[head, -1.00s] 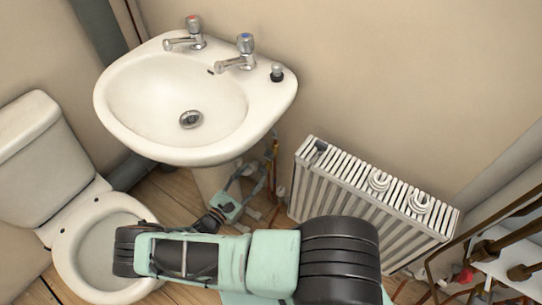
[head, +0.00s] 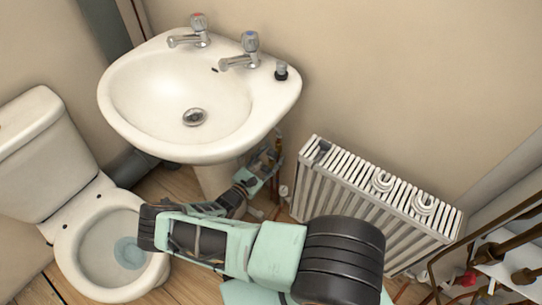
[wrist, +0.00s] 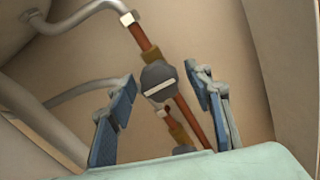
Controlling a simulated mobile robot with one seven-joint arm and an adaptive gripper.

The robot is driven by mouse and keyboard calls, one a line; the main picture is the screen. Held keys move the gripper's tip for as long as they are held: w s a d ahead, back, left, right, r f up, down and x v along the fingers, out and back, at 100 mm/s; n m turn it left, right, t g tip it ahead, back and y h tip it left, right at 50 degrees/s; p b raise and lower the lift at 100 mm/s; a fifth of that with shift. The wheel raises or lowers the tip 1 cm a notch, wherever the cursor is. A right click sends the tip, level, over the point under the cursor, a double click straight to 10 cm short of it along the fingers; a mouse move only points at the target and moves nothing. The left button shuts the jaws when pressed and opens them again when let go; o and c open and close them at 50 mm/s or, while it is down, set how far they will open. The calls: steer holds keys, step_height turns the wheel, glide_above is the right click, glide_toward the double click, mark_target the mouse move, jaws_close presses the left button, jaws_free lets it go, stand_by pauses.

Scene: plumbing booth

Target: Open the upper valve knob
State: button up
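The upper valve knob (wrist: 159,78) is a dark grey round knob with a pale bar across its face, on a copper pipe (wrist: 139,34) under the sink. The bar lies roughly crosswise to the pipe. My gripper (wrist: 161,88) is open, with one blue-padded finger on each side of the knob in the wrist view. Gaps show between the fingers and the knob, and I cannot tell the depth between them. A second, lower valve (wrist: 166,112) sits below, partly hidden. In the head view my gripper (head: 268,165) is beside the sink pedestal; the knob is not clear there.
The white sink (head: 190,150) overhangs the valve area. A toilet (head: 100,255) stands at left and a white radiator (head: 370,200) at right, close to my arm. Grey pipes (wrist: 80,90) curve at the left in the wrist view. A rack with pipes (head: 500,250) is at far right.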

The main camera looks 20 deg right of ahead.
steer(key=c, duration=1.1)
steer(key=n+b, duration=0.2)
steer(key=n, duration=0.1)
steer(key=shift+f+n, duration=0.15)
steer(key=shift+n, duration=0.25)
steer(key=n+b, duration=0.3)
steer(key=n, duration=0.2)
steer(key=shift+s, duration=0.1)
steer(key=n+b, duration=0.1)
steer(key=n, duration=0.3)
steer(key=shift+d+n, duration=0.1)
steer(key=shift+n, duration=0.3)
steer(key=shift+s+r+n+b, duration=0.15)
steer(key=shift+n+b, duration=0.55)
steer(key=shift+n, duration=1.1)
